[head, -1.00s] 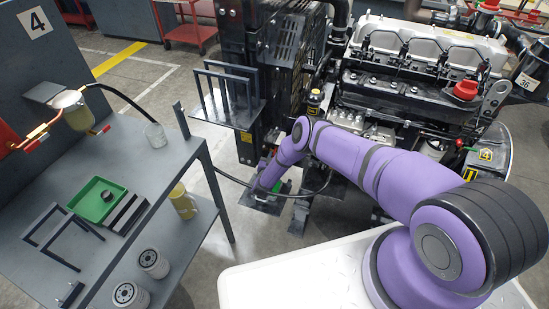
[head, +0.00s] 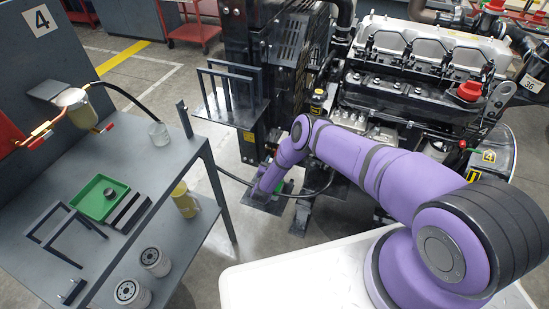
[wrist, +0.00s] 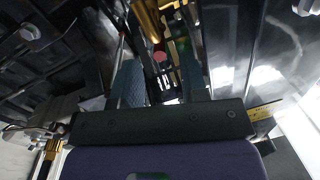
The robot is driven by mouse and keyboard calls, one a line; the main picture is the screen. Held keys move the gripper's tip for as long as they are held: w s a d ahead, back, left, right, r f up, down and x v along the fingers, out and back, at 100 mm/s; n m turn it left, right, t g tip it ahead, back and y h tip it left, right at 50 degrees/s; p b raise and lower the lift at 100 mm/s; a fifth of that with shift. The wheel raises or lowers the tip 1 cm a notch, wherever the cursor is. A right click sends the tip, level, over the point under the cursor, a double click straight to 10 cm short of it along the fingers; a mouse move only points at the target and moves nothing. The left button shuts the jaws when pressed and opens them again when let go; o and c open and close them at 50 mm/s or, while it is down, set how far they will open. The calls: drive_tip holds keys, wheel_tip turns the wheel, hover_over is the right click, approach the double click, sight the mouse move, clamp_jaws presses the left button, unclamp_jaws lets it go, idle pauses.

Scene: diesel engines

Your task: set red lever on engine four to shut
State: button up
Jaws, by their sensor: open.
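The engine (head: 425,75) with a yellow 4 tag (head: 489,156) stands at the right in the head view. A small red knob (head: 462,144) shows beside that tag; I cannot tell whether it is the lever. In the wrist view my gripper (wrist: 160,82) is open, its two dark fingers apart. A small red round spot (wrist: 160,57) shows between and beyond the fingers, among dark and brass-coloured parts. I cannot tell what it belongs to or whether anything is touched. In the head view my arm reaches down at the engine's left end, and its fingertips are hidden.
A grey bench (head: 170,165) at the left holds a green tray (head: 99,198), a glass cup (head: 159,134) and dark brackets. A dark rack (head: 225,108) stands beside the engine. A black hose (head: 232,178) crosses near my arm.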

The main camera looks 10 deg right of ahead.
drive_tip(key=v, duration=0.7)
drive_tip(key=shift+s, duration=0.25)
drive_tip(key=shift+a, duration=0.1)
